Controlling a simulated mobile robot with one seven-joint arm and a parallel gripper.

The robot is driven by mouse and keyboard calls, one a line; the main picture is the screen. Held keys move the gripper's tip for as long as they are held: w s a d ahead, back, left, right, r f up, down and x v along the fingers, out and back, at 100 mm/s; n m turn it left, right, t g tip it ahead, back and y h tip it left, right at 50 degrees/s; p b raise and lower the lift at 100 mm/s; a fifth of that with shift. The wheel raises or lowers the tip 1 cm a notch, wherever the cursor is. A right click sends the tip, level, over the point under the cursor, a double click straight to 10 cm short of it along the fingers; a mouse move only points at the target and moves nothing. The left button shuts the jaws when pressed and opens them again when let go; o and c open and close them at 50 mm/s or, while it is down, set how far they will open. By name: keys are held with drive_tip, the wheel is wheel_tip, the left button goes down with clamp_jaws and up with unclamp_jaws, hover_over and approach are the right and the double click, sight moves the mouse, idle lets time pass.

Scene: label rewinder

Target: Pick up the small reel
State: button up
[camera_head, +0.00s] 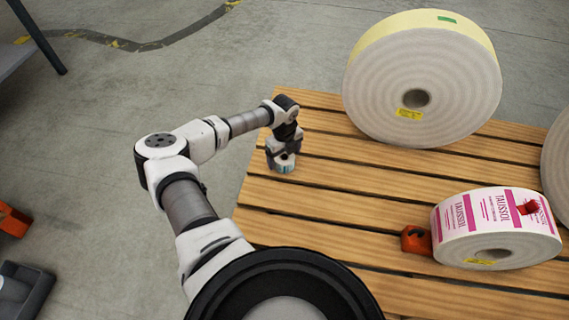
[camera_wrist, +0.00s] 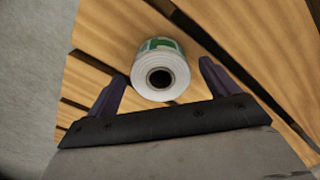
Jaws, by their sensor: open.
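The small reel (camera_head: 286,162) is a white roll with a green printed label and a dark core hole. It rests on the wooden slats near the left edge of the slatted platform. In the wrist view the small reel (camera_wrist: 161,72) shows its end face, with the green label on its far side. My gripper (camera_head: 284,160) is directly over it, pointing down. In the wrist view my gripper (camera_wrist: 160,82) is open, with one dark finger to the left of the reel and one to the right. Gaps show between the fingers and the reel.
The slatted wooden platform (camera_head: 345,239) has free room around the small reel. A large yellow-edged roll (camera_head: 440,80) stands at the back. A printed white and pink roll (camera_head: 459,221) lies at the right against an orange block (camera_head: 416,240). Another large roll is cut off at the right.

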wheel_tip(320, 180, down, 2)
drive_tip(key=shift+f+b, duration=0.25)
drive_tip(key=shift+b, duration=0.05)
drive_tip(key=shift+r, duration=0.1)
drive_tip(key=c, duration=1.2)
drive_tip(key=shift+o, duration=0.2)
